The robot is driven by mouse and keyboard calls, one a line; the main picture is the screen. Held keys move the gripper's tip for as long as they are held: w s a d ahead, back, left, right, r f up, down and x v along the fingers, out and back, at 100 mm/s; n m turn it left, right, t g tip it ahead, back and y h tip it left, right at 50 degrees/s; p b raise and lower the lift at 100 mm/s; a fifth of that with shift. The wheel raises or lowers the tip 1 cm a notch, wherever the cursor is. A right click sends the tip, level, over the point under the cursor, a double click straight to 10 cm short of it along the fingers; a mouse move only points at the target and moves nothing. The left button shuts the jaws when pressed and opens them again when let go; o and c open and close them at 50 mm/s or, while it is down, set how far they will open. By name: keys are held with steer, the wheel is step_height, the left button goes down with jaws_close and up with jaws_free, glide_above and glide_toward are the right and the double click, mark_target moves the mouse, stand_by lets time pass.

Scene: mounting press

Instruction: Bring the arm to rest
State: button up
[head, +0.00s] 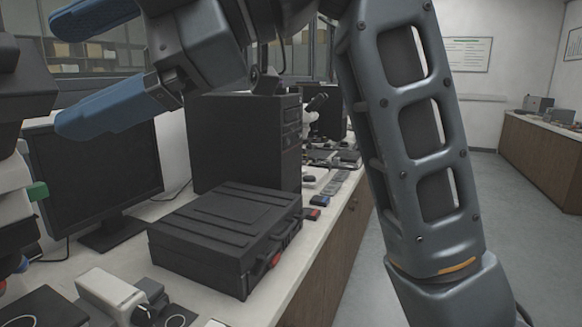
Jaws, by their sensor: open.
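My gripper (56,76) is at the upper left of the head view, its two blue fingers spread apart and pointing left. Nothing shows between the fingers except the background. It hangs above the bench, in front of the monitor and the window as seen from here. My arm (425,130) is raised, with a grey link with cut-outs running up the right of the middle. The top of the arm is cut off by the picture edge.
Below the gripper, a black case (225,232) lies on the white bench (322,243). A monitor (95,170) and a black computer tower (245,140) stand behind it. A white device (110,292) is at the front left. Floor (535,215) is clear at right, before another counter (540,158).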

steer(key=w+d+f+m+t+y, duration=0.1)
steer(key=w+d+f+m+t, duration=0.25)
steer(key=f+m, duration=0.45)
steer(key=w+d+f+m+t+y, duration=0.2)
steer(key=w+f+m+t, duration=0.3)
steer(key=f, duration=0.6)
steer(key=s+d+f+m+t+h, duration=0.3)
steer(key=d+f+m, duration=0.3)
steer(key=f, duration=0.2)
steer(key=s+d+f+m+t+h, duration=0.2)
steer(key=d+f+m+t+h, duration=0.15)
steer(key=d+f+m, duration=0.35)
steer(key=s+d+f+m+t+h, duration=0.1)
steer(key=s+d+f+m+h, duration=0.15)
steer(key=s+d+f, duration=0.35)
steer(key=s+d+f+m+t+h, duration=0.1)
steer(key=s+d+f+m+h, duration=0.1)
steer(key=s+d+f+h, duration=0.45)
steer(key=s+d+r, duration=0.3)
steer(key=s, duration=0.6)
steer(key=s+d+r+h, duration=0.1)
steer(key=s+d+r, duration=0.2)
steer(key=s, duration=0.7)
steer(key=shift+s, duration=0.3)
steer(key=shift+m, duration=0.25)
